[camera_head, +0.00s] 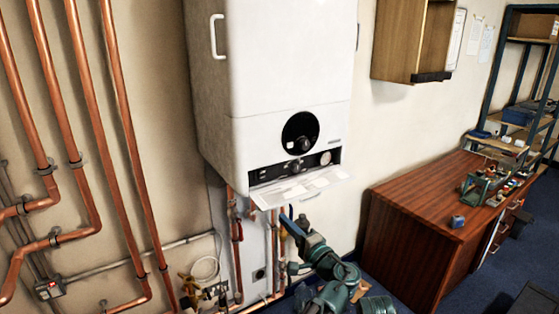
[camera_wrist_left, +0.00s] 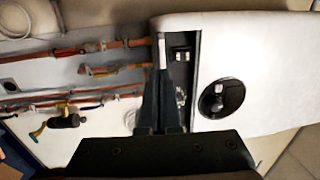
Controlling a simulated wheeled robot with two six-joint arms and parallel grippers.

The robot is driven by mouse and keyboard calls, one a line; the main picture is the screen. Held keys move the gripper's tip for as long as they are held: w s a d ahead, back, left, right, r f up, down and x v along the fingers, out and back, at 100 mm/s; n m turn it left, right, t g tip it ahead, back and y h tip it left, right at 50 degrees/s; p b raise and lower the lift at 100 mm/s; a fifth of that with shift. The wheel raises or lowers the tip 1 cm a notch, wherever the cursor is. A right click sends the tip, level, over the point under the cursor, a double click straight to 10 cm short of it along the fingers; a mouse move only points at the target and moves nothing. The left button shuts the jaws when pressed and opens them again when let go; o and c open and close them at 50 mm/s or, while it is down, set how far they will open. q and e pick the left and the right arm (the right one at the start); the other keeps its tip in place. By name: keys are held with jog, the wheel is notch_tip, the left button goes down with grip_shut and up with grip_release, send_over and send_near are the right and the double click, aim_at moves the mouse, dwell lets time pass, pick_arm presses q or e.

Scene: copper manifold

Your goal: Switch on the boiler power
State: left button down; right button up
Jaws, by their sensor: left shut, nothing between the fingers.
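The white boiler (camera_head: 285,70) hangs on the wall, with a black control strip (camera_head: 295,167) along its lower front. The strip carries small switches (camera_head: 264,176) at its left, a middle knob and a round gauge; a black dial (camera_head: 300,133) is above. A pale flap (camera_head: 302,187) hangs open below. My left gripper (camera_head: 287,215) is just under the flap, shut and empty. My right gripper is not in view.
Copper pipes (camera_head: 88,120) run down the left wall, with a small grey box with red on it (camera_head: 48,288) at the lower left. More pipes and valves hang under the boiler. A wooden desk (camera_head: 410,220) with small items stands right; a wall cabinet (camera_head: 410,40) hangs above.

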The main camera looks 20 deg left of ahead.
pick_arm(q)
jog(key=shift+m+t, duration=0.3)
jog(key=shift+t, duration=0.2)
jog(key=r, duration=0.1)
jog(key=d+r+p, duration=0.1)
jog(key=r, duration=0.1)
jog(key=d+r, duration=0.1)
jog(key=shift+w+r+p, duration=0.3)
jog(key=shift+w+p, duration=0.1)
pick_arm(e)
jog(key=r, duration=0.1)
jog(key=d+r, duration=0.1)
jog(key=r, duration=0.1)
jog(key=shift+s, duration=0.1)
pick_arm(q)
jog(key=shift+a+r, duration=0.1)
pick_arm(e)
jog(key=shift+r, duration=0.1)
